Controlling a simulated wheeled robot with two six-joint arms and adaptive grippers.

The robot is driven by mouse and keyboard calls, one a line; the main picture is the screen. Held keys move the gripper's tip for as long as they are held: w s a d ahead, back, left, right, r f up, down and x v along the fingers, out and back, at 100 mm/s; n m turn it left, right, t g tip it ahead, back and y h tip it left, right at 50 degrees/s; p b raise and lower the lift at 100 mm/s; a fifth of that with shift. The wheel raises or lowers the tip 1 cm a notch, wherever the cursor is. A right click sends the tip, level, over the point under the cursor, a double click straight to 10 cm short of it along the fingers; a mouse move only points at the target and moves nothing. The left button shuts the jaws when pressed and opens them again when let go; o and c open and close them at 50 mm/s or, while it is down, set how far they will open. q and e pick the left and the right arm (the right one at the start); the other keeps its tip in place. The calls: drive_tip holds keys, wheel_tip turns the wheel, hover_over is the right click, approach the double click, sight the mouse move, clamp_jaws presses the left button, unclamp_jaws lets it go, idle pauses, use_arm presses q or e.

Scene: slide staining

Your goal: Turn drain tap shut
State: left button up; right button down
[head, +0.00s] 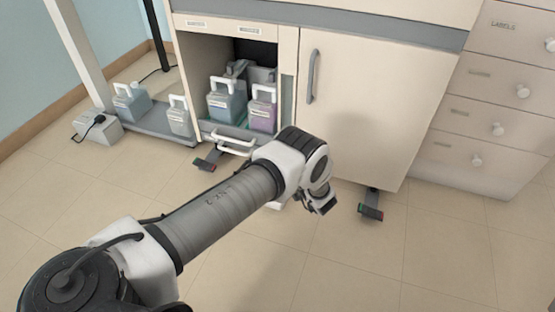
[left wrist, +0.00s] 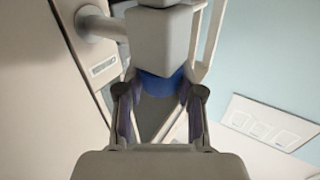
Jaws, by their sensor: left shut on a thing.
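The drain tap (left wrist: 160,42) shows in the left wrist view as a pale grey block with a blue collar and a grey lever-like part below it. A round pale pipe joins it from the cabinet side at left. My left gripper (left wrist: 160,112) has a dark finger on each side of the grey part and is shut on it. In the head view my left gripper (head: 322,204) is low in front of the cabinet, partly hidden by its own wrist. The tap cannot be made out there. My right gripper is in neither view.
The cabinet (head: 365,100) has an open bay with a blue-grey jug (head: 226,103) and a purple jug (head: 262,112) on a pull-out tray. More jugs stand on a low shelf (head: 155,122) at left. Two feet stick out below the cabinet. The floor (head: 430,250) at right is clear.

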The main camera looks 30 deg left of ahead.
use_arm(q)
drive_tip(key=shift+w, duration=0.1)
drive_tip(key=o, duration=1.2)
drive_tip(key=shift+c, duration=0.2)
drive_tip(key=v, duration=1.2)
drive_tip(key=shift+a, duration=0.1)
